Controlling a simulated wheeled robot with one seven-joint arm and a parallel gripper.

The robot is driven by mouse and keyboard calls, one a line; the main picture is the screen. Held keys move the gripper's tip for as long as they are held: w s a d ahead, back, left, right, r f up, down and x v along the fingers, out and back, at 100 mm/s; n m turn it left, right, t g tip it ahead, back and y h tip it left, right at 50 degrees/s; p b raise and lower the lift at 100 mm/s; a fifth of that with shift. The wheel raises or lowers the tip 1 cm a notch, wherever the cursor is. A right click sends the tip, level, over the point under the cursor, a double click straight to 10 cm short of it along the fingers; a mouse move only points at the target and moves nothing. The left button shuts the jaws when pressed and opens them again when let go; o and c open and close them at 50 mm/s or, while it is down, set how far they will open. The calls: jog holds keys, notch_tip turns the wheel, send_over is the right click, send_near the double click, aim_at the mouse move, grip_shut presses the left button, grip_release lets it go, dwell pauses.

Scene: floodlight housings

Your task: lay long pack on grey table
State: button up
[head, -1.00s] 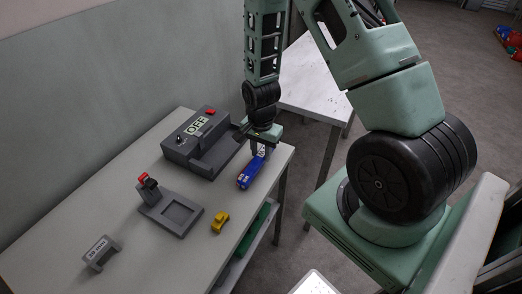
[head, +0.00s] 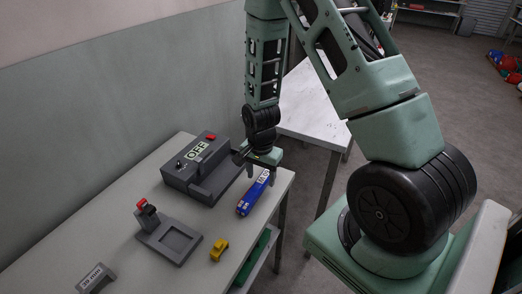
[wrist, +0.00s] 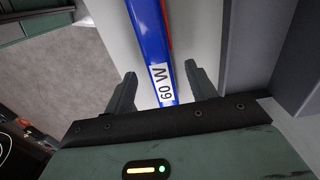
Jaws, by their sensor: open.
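The long pack (head: 252,196) is a narrow blue box with a white label. It lies flat on the grey table (head: 150,260), near the table's right end. In the wrist view the pack (wrist: 152,40) runs away from me, its near end labelled "60 W". My gripper (head: 261,173) is open above the pack's far end in the head view. In the wrist view its two fingers (wrist: 160,74) stand either side of the labelled end, with a gap on both sides. The fingertips are partly hidden in the head view.
A dark grey switch box (head: 200,165) marked OFF stands close left of the pack. A grey fixture with a red knob (head: 170,240), a yellow block (head: 219,250) and a small labelled grey piece (head: 97,278) are further along. A white table (head: 312,110) stands behind.

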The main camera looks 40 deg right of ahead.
aim_at(261, 180)
notch_tip(261, 180, up, 16)
dwell(0.4)
jog(key=shift+r, duration=0.1)
jog(key=s+a+r+n, duration=0.2)
jog(key=a+n, duration=0.2)
jog(key=a, duration=0.3)
jog(key=s+a+r+n, duration=0.1)
jog(key=s+a+n, duration=0.2)
jog(key=a+n, duration=0.3)
jog(key=s+a+r+n, duration=0.3)
jog(key=s+a+n, duration=0.8)
jog(key=s, duration=0.2)
jog(key=shift+s+a+n+y, duration=0.25)
jog(key=shift+n+y, duration=0.05)
jog(key=shift+n, duration=0.1)
